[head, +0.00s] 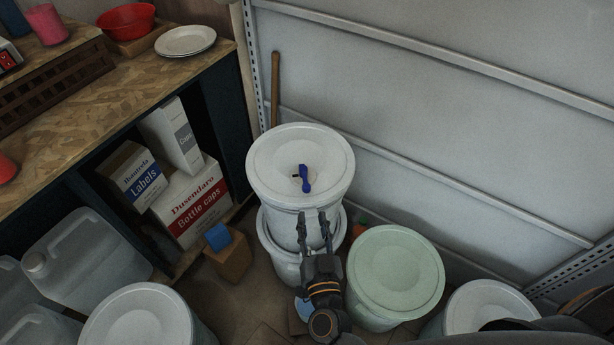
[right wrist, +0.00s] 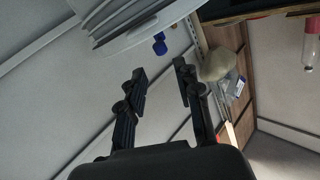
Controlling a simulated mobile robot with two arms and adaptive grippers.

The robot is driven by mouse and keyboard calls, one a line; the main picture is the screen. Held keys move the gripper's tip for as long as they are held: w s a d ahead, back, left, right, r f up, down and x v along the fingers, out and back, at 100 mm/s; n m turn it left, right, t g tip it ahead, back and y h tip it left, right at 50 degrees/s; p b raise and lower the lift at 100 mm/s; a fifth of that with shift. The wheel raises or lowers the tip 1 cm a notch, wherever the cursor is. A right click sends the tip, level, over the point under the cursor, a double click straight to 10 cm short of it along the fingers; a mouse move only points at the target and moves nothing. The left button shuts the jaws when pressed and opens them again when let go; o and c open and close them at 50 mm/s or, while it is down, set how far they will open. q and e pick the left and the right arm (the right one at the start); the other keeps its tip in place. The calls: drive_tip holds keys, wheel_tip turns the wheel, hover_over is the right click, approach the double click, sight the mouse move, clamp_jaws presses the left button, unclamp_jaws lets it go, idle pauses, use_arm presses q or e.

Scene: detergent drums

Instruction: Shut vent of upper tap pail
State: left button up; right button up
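The upper pail (head: 270,165) is white with a lid and stands on another white pail (head: 270,238). A blue vent fitting (head: 306,180) stands near the middle of its lid, with a small dark part at its left. My right gripper (head: 313,215) is open and empty, at the near side of the upper pail, short of the vent in the head view. In the right wrist view, the open fingers (right wrist: 160,72) point toward the ridged pail rim (right wrist: 130,28) and a blue piece (right wrist: 159,43), apart from both. My left gripper is not in view.
A pale green lidded pail (head: 396,270) stands right of the stack, with white pails (head: 486,308) (head: 140,318) nearer. A shelf with boxes (head: 190,205) is farther left. A wall (head: 450,130) rises close behind the stack.

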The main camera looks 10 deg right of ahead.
sight(307, 189)
drive_tip(key=w, duration=0.8)
drive_tip(key=w+d, duration=0.1)
drive_tip(key=w, duration=0.3)
drive_tip(key=shift+w+f, duration=0.1)
drive_tip(key=shift+w, duration=0.3)
drive_tip(key=shift+c, duration=0.2)
clamp_jaws()
